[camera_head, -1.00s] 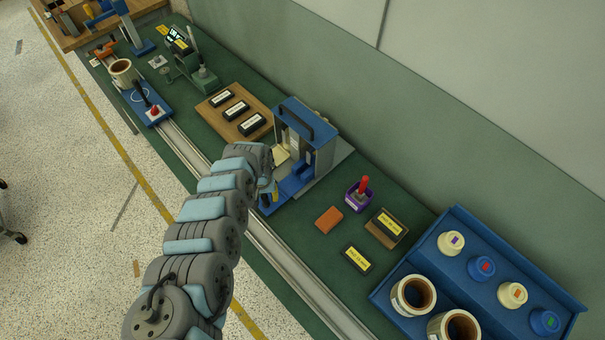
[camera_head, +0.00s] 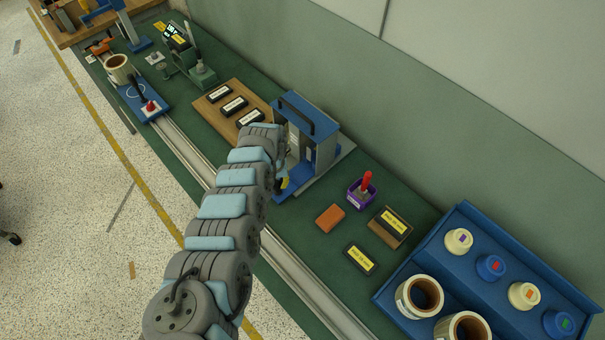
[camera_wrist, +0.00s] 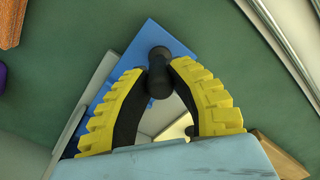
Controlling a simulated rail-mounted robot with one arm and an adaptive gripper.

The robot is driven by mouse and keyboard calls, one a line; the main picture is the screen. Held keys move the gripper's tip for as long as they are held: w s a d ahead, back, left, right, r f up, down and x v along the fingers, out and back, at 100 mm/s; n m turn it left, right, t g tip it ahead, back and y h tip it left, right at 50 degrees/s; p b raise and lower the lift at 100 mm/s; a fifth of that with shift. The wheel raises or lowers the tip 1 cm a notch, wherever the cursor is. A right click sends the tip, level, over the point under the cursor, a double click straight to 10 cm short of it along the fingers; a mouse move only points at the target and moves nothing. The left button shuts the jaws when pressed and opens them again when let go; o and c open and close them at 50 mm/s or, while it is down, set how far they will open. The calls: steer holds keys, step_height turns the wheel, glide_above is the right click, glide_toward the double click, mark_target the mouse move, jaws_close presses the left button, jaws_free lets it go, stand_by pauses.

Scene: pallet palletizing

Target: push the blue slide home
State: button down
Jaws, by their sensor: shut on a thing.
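The blue slide (camera_wrist: 150,38) is a flat blue plate with a black knob (camera_wrist: 158,72), both seen in the wrist view. My gripper (camera_wrist: 160,76) has its yellow-and-black fingers closed around this knob. In the head view the blue and grey fixture (camera_head: 312,128) stands on the bench, with a black handle on top and an open front. My gripper (camera_head: 283,181) is low at this front, largely hidden by my arm. A blue strip (camera_head: 298,186) shows at the fixture's base beside it. How deep the slide sits is hidden.
A wooden board (camera_head: 216,109) with several black labelled blocks lies left of the fixture. To the right are a purple holder (camera_head: 357,196), an orange block (camera_head: 330,218), labelled black blocks and a blue tray (camera_head: 396,291) with cups and jars. A metal rail (camera_head: 290,268) runs along the bench front.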

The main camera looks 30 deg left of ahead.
mark_target(293, 179)
steer(key=shift+w+d+f+b, duration=0.1)
steer(key=shift+w+d+b, duration=0.2)
steer(key=shift+w+b, duration=0.9)
steer(key=shift+w+d+f+b, duration=0.2)
steer(key=shift+w+b, duration=0.5)
steer(key=shift+b, duration=0.85)
steer(key=shift+w+d+f+b, duration=0.1)
steer(key=shift+w+d+b, duration=0.25)
steer(key=shift+w+b, duration=0.85)
steer(key=b, duration=0.2)
steer(key=shift+w+d+r+b, duration=0.25)
steer(key=shift+w+b, duration=0.1)
steer(key=shift+w, duration=0.05)
steer(key=shift+r, duration=0.15)
steer(key=c, duration=0.9)
jaws_free()
steer(key=shift+c, duration=0.2)
steer(key=shift+r, duration=0.1)
step_height(293, 179, up, 7)
steer(key=p, duration=0.7)
